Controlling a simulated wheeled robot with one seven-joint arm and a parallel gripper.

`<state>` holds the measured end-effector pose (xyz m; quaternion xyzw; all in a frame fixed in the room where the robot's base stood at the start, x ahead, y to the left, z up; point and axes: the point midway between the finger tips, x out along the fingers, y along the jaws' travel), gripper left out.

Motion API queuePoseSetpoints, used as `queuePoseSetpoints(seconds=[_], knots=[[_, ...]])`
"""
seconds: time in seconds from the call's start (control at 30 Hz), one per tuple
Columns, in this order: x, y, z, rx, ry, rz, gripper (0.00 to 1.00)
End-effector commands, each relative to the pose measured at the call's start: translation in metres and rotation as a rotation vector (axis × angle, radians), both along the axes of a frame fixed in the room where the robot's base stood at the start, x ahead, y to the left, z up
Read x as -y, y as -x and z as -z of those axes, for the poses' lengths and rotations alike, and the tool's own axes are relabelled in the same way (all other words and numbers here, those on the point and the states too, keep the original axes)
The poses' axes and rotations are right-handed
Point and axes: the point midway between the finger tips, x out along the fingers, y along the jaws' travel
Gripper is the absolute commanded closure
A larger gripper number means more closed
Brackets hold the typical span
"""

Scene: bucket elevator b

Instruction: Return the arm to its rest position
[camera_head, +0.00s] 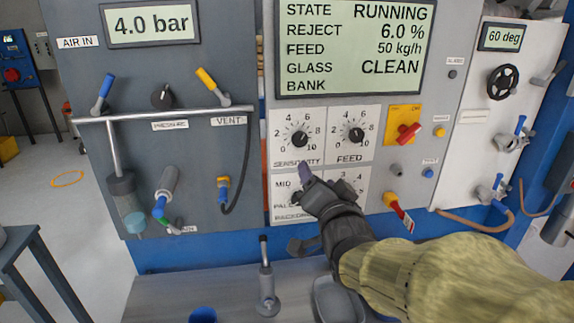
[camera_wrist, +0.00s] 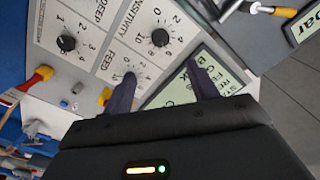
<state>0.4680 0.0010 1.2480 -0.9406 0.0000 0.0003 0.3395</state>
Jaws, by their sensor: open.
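My arm comes in from the lower right in a yellowish sleeve. The SENSITIVITY knob (camera_head: 299,139) and FEED knob (camera_head: 356,135) are just above the gripper. I cannot tell whether the gripper touches the panel.
The display (camera_head: 352,45) reads RUNNING, 6.0 %, 50 kg/h, CLEAN. A red-handled switch (camera_head: 408,132) on a yellow plate is right of the dials. A tagged red handle (camera_head: 398,208) is near my forearm. A metal lever (camera_head: 266,280) stands on the grey ledge below. Open floor shows at left.

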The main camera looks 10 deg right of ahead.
Motion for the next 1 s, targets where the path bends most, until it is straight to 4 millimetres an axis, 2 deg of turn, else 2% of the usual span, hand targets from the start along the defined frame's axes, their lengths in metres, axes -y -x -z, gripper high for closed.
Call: queuePoseSetpoints(seconds=[0.17,0.27,0.37,0.5,0.57,0.7,0.83,1.0], knots=[[0.001,-0.002,0.012,-0.069,0.031,0.002,0.41],[0.003,-0.003,0.034,-0.195,0.091,0.000,0.41],[0.005,0.002,0.066,-0.377,0.180,-0.022,0.41],[0.005,0.023,0.114,-0.658,0.316,-0.095,0.41],[0.005,0.036,0.131,-0.774,0.371,-0.141,0.41],[0.004,0.074,0.164,-1.035,0.489,-0.280,0.41],[0.002,0.106,0.180,-1.211,0.557,-0.403,0.41],[0.001,0.122,0.188,-1.286,0.585,-0.466,0.41]])
